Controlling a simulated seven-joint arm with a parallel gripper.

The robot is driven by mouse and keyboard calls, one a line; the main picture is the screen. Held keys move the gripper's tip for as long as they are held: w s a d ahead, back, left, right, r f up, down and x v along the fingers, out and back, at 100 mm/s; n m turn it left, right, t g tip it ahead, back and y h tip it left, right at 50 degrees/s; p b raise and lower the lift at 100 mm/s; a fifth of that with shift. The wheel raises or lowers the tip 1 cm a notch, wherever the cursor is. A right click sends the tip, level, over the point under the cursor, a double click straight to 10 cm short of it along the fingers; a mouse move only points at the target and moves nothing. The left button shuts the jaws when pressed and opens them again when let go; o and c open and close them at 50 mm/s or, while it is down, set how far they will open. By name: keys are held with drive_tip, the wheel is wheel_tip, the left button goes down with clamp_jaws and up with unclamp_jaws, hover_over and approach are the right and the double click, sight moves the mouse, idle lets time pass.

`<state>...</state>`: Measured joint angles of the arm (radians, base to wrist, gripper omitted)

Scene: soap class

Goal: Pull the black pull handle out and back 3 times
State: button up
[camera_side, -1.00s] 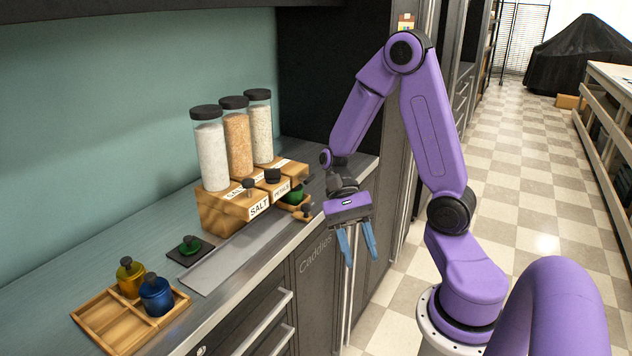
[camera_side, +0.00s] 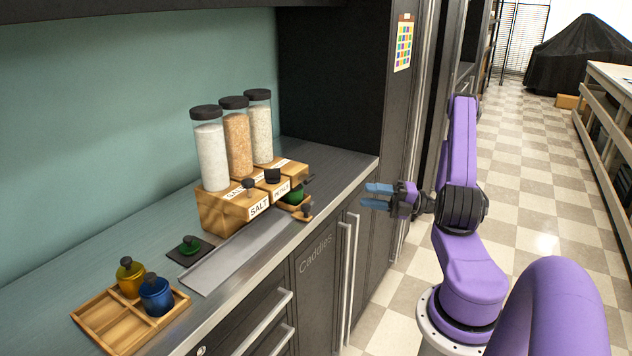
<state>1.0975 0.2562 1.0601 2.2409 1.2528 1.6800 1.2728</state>
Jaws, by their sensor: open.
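A wooden dispenser block (camera_side: 224,217) with three clear jars stands on the counter. A small black knob (camera_side: 307,210) sits on a wooden piece sticking out at its right front; this looks like the black pull handle. Other black knobs show on the block's top, one of them above the SALT label (camera_side: 259,208). A green vessel (camera_side: 297,196) is partly hidden behind the wooden piece. My gripper (camera_side: 368,196) is open and empty, with blue fingers pointing left. In the picture it is right of the black knob and apart from it, past the counter edge.
A metal strip (camera_side: 232,259) lies along the counter front. A dark pad (camera_side: 206,246) holds a green item (camera_side: 190,244). Vertical cabinet handles (camera_side: 349,265) stand below the gripper.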

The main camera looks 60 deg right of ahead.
sight(301, 176)
drive_tip(key=w+a+r+m+h, duration=0.1)
drive_tip(key=w+a, duration=0.1)
drive_tip(key=w, duration=0.5)
drive_tip(key=w+a+r+m+t, duration=0.1)
drive_tip(key=w+a, duration=0.1)
drive_tip(key=w, duration=0.6)
drive_tip(key=shift+a+r+h, duration=0.3)
drive_tip(key=shift+a+h, duration=0.05)
drive_tip(key=shift+h, duration=0.05)
